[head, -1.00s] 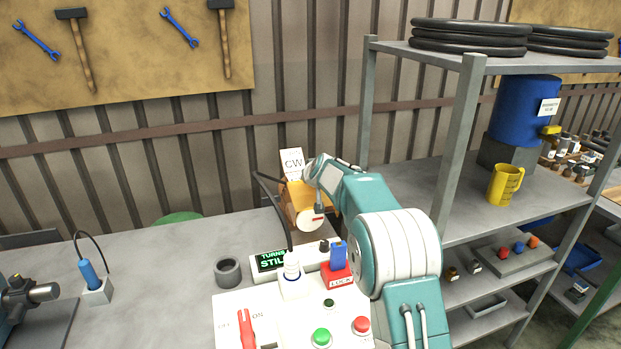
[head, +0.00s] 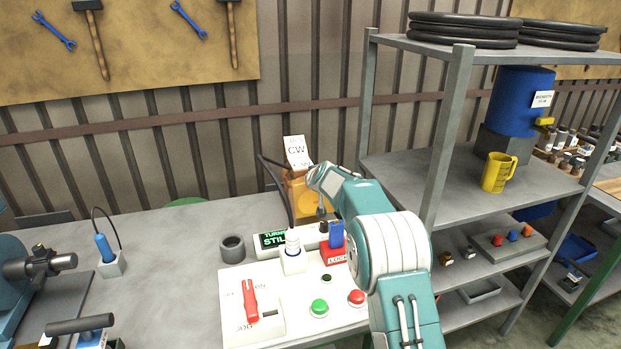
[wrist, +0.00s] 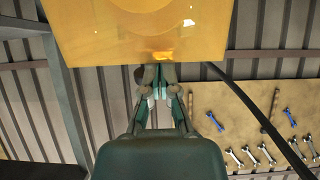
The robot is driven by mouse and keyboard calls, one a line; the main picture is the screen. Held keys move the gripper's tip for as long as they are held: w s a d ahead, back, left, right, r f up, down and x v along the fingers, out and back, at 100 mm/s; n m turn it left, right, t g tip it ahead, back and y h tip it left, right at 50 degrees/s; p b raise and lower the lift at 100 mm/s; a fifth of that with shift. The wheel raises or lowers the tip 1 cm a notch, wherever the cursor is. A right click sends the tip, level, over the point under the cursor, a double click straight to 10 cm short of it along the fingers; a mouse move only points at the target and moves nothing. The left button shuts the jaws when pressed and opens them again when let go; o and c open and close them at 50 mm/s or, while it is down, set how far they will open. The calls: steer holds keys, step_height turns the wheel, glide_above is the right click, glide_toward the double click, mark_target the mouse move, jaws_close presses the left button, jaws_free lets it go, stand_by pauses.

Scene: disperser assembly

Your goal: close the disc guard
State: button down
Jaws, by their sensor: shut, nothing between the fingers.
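A yellow-orange, see-through panel, which looks like the disc guard (wrist: 150,30), fills the top of the wrist view. In the head view an orange housing (head: 300,196) stands at the back of the bench, under a white CW card (head: 297,152); my wrist partly covers it. My gripper (wrist: 157,93) is shut and empty, its fingertips close to the panel's edge. I cannot tell whether they touch it. In the head view the fingers are mostly hidden by my arm. The disc itself is not clearly seen.
A white control panel (head: 290,325) with a red switch handle (head: 250,300), green button (head: 319,307) and red button (head: 356,297) lies in front. A red lock block (head: 334,255) and grey ring (head: 232,249) are close by. A grey shelf rack (head: 450,150) stands right.

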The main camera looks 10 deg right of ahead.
steer(key=shift+s+d+f, duration=0.15)
steer(key=shift+s+f, duration=0.05)
steer(key=shift+f, duration=0.4)
steer(key=shift+r, duration=0.1)
